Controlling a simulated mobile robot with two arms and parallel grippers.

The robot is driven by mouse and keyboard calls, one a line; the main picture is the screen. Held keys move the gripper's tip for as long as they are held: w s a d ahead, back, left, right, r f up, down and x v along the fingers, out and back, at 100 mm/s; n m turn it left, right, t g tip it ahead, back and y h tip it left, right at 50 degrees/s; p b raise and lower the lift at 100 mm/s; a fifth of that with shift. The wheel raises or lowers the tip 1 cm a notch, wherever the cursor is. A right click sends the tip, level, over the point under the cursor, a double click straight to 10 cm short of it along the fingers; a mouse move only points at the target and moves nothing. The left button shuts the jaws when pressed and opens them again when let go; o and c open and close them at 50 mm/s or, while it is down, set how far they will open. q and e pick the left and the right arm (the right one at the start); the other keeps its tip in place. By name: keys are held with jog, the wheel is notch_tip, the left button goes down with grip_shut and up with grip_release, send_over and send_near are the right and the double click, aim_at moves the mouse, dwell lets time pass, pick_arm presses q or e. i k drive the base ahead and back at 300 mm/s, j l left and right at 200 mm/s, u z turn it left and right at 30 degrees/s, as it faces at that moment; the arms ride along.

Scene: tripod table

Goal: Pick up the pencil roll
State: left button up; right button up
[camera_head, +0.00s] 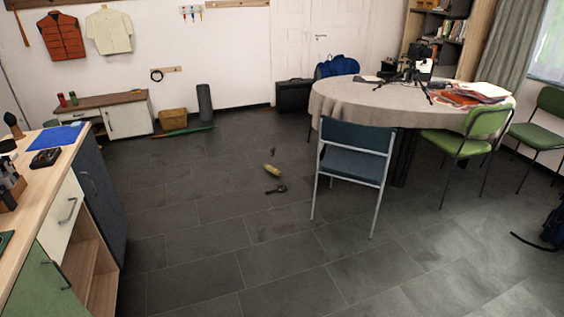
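I cannot tell for sure which thing is the pencil roll. A small yellow-green rolled or bottle-like thing (272,170) lies on the grey tiled floor left of the blue chair. It is too small to make out well. Neither of my grippers is in view.
A small dark thing (276,189) lies on the floor beside it. A blue chair (354,153) stands before the round table (345,98), with green chairs (466,136) at its right. A wooden counter (48,178) is at the left. The middle floor is mostly clear.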

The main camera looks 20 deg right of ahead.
aim_at(268, 167)
jog(key=i+l+z, duration=0.1)
jog(key=i+l, duration=0.15)
jog(key=i, duration=0.35)
jog(key=i+l, duration=0.2)
jog(key=i, duration=0.4)
jog(key=i+l+z, duration=0.15)
jog(key=i, duration=0.4)
jog(key=i+l, duration=0.2)
jog(key=i, duration=0.4)
jog(key=i+l, duration=0.1)
jog(key=i, duration=0.2)
jog(key=i+l+u, duration=0.15)
jog(key=i+j+u, duration=0.1)
jog(key=i+u, duration=0.35)
jog(key=i, duration=3)
jog(key=i+j+z, duration=0.1)
jog(key=i+z, duration=0.2)
jog(key=i, duration=0.15)
jog(key=i+j+z, duration=0.15)
jog(key=i+z, duration=0.2)
jog(key=i+j+z, duration=0.3)
jog(key=i, duration=0.25)
